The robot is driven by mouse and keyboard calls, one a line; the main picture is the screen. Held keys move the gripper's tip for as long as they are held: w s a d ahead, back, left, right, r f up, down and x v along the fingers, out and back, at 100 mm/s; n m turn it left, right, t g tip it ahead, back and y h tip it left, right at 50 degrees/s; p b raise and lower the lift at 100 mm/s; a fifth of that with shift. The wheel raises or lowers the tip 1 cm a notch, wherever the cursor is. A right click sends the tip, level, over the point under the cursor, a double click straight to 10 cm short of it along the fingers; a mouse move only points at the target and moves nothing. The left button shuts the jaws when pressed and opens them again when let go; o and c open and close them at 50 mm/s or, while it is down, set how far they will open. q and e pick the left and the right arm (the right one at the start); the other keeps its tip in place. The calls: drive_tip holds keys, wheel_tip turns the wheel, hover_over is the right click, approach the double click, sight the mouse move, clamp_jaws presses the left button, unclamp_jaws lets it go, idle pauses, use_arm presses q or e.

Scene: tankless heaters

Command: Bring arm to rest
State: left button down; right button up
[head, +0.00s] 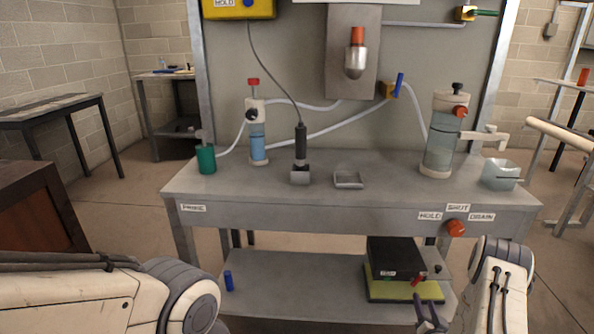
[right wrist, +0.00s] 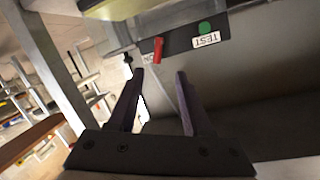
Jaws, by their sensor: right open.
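My right gripper (head: 430,316) is low at the front of the bench, just in front of the lower shelf. In the right wrist view its two dark fingers (right wrist: 160,74) stand apart with nothing between them. Ahead of them is a black box with a red lever (right wrist: 158,50), a green round spot (right wrist: 205,27) and a white TEST label (right wrist: 206,40), which appears upside down. In the head view the black box (head: 395,257) sits on a yellow block (head: 388,292) on the lower shelf. My left arm crosses the lower left; its gripper is out of view.
The grey bench (head: 270,195) stands ahead, bearing a green canister (head: 206,159), a blue-filled cylinder (head: 258,144), a small tray (head: 348,180), a large clear cylinder (head: 439,147) and a clear bowl (head: 501,174). A red knob (head: 455,228) sits on its front edge. A blue cylinder (head: 228,281) stands on the lower shelf.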

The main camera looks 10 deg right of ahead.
drive_tip(key=w+a+r+n+g+y, duration=0.25)
drive_tip(key=w+a+r, duration=0.25)
drive_tip(key=a, duration=0.4)
drive_tip(key=w+a+r+n+g+y, duration=0.2)
drive_tip(key=w+a+r+n+y, duration=0.15)
drive_tip(key=a, duration=0.45)
drive_tip(key=s+a+r+n+g, duration=0.2)
drive_tip(key=s+a+r, duration=0.15)
drive_tip(key=a, duration=0.35)
drive_tip(key=s+a+r+n+g, duration=0.1)
drive_tip(key=s+a+r+n, duration=0.1)
drive_tip(key=a+r, duration=0.35)
drive_tip(key=s+a+r+n+g, duration=0.2)
drive_tip(key=s+a+r, duration=0.15)
drive_tip(key=s, duration=0.55)
drive_tip(key=s+a+r+n+g, duration=0.2)
drive_tip(key=s+a+g, duration=0.15)
drive_tip(key=s, duration=0.65)
drive_tip(key=s+a+r+n+g, duration=0.1)
drive_tip(key=s+a+r+n, duration=0.1)
drive_tip(key=s+a, duration=0.5)
drive_tip(key=s+d+r+p, duration=0.1)
drive_tip(key=r+p, duration=1.3)
drive_tip(key=r, duration=0.1)
drive_tip(key=s+d+r+p, duration=0.1)
drive_tip(key=s+r+p, duration=0.1)
drive_tip(key=r+p, duration=1.2)
drive_tip(key=shift+s+d+r+g+y+p, duration=0.2)
drive_tip(key=shift+r+g+y+p, duration=0.15)
drive_tip(key=shift+p, duration=0.3)
